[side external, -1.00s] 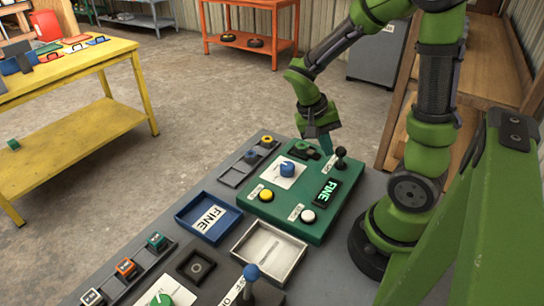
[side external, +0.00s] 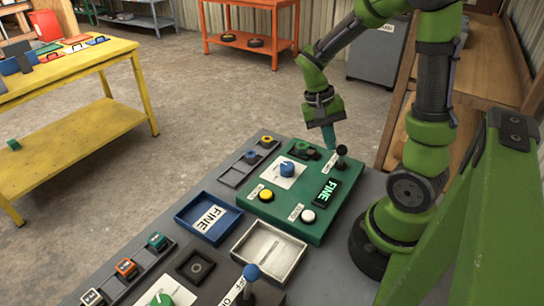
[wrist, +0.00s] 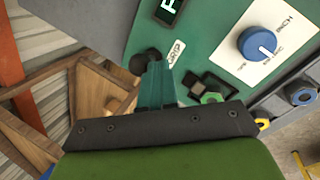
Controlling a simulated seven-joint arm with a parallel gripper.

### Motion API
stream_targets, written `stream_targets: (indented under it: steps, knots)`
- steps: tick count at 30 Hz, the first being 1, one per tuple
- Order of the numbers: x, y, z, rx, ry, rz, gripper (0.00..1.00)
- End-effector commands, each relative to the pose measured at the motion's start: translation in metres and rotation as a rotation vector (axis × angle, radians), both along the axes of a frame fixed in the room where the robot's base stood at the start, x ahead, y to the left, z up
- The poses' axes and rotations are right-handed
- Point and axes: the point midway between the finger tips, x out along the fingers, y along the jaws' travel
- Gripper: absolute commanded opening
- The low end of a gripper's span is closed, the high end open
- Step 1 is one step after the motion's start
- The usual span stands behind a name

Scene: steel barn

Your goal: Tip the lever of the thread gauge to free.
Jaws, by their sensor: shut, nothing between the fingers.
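The thread gauge (side external: 318,228) is a green box with a lit FINE display, a blue dial and two buttons, yellow and white. Its lever (side external: 341,151) has a black knob and stands at the far right corner, roughly upright. In the wrist view the dark knob (wrist: 146,60) shows just beyond my fingers, beside a label reading GRIP. My gripper (side external: 329,147), with teal fingers, is shut and empty. It is just left of the knob in the side view, close to it; I cannot tell whether they touch. The fingers partly hide the lever's base in the wrist view.
A blue tray (side external: 231,225) marked FINE and a pale tray (side external: 297,256) stand in front of the gauge. A blue-knobbed lever (side external: 251,272) is at the front edge. A dark slotted rack (side external: 232,177) lies left of the gauge. Wooden shelving stands behind on the right.

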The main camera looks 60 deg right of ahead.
Motion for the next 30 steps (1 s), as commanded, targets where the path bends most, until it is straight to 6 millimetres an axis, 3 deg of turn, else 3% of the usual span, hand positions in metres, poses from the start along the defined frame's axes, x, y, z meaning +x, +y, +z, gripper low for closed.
stream_targets:
  steps: [19,30]
  knots:
    - [0.0,-0.047,0.003,0.442,0.001,-0.007,0.0]
    - [0.0,-0.056,0.002,0.436,0.0,-0.001,0.0]
